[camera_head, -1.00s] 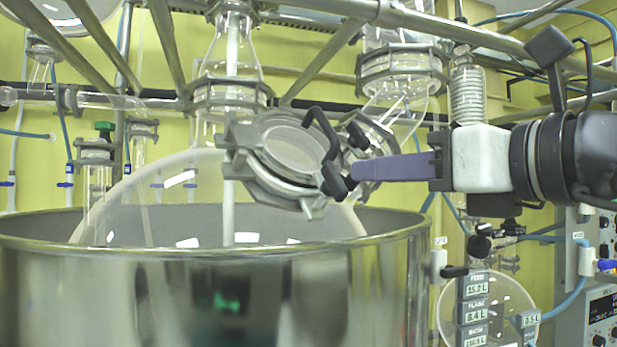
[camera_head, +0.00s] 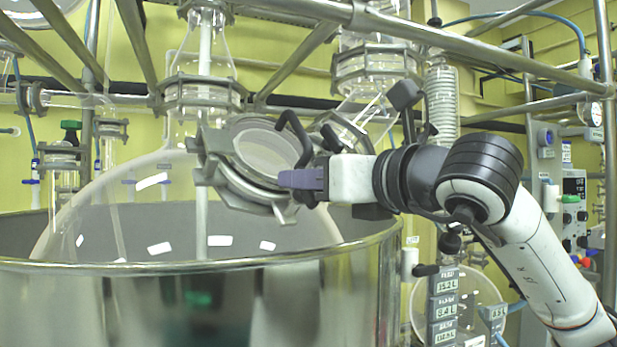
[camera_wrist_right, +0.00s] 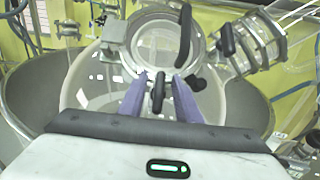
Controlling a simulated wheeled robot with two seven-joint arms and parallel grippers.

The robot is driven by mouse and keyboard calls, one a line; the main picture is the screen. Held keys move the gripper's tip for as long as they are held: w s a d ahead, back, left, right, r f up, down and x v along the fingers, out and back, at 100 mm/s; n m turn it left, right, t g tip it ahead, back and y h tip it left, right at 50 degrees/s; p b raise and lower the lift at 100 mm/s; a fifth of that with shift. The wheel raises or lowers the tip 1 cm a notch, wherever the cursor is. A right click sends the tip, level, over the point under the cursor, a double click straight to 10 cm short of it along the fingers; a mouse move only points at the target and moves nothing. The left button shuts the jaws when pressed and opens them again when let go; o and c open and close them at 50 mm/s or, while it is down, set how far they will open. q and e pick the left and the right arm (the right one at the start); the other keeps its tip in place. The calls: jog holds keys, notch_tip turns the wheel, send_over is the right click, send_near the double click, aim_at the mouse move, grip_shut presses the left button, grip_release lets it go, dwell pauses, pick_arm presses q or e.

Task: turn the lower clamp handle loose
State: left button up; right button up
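The round clamp (camera_head: 240,185) sits on the tilted glass port of the large flask; it also shows in the wrist view (camera_wrist_right: 157,13). My right gripper (camera_head: 281,179) has purple fingers and is in front of the clamp's right side. In the wrist view its fingers (camera_wrist_right: 159,80) are apart, one on each side of the black lower clamp handle (camera_wrist_right: 157,92), with gaps visible beside it. In the head view the fingers hide this handle. The black upper handle (camera_head: 291,128) stands above the fingers; it also shows in the wrist view (camera_wrist_right: 184,35). My left gripper is not in view.
The steel vessel (camera_head: 200,264) surrounds the lower flask (camera_head: 110,215). Another clamped glass neck (camera_head: 375,65) stands close on the right. Metal frame bars (camera_head: 440,34) cross above. Small display signs (camera_head: 446,305) hang at the lower right.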

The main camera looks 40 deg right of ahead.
grip_shut()
